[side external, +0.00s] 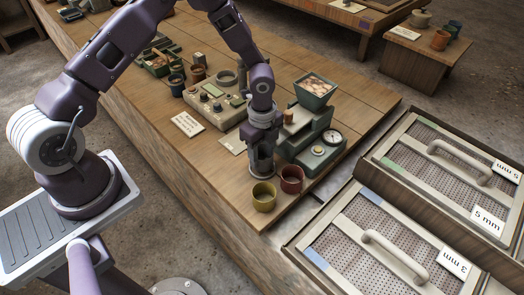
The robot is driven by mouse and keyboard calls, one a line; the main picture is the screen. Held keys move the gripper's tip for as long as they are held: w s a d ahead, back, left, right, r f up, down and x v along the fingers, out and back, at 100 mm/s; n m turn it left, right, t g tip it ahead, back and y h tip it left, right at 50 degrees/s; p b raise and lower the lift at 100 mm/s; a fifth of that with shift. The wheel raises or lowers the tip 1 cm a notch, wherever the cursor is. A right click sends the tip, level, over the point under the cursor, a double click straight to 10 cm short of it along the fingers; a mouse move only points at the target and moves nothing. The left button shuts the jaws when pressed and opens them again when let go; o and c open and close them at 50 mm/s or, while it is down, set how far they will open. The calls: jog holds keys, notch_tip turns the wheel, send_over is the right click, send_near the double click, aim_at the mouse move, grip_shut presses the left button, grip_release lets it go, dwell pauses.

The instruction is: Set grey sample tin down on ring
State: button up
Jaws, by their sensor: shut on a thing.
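My gripper (262,168) points down over the wooden bench, just left of the green weighing machine (308,145). It is shut on the grey sample tin (262,158), which is mostly hidden between the fingers. I cannot tell whether the tin touches the surface below. I cannot clearly make out the ring; a round grey rim (227,77) stands behind the control box, but I cannot tell whether it is that ring.
An olive cup (264,198) and a red-brown cup (291,180) stand close in front of my gripper. A control box (213,102) and a lettered card (187,124) lie to the left. A hopper (315,91) tops the machine. Sieve trays (372,238) flank the bench at right.

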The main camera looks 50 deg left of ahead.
jog(key=shift+f, duration=0.3)
jog(key=shift+f, duration=0.15)
jog(key=shift+f, duration=0.35)
jog(key=o, duration=1.4)
jog(key=shift+w+r, duration=0.15)
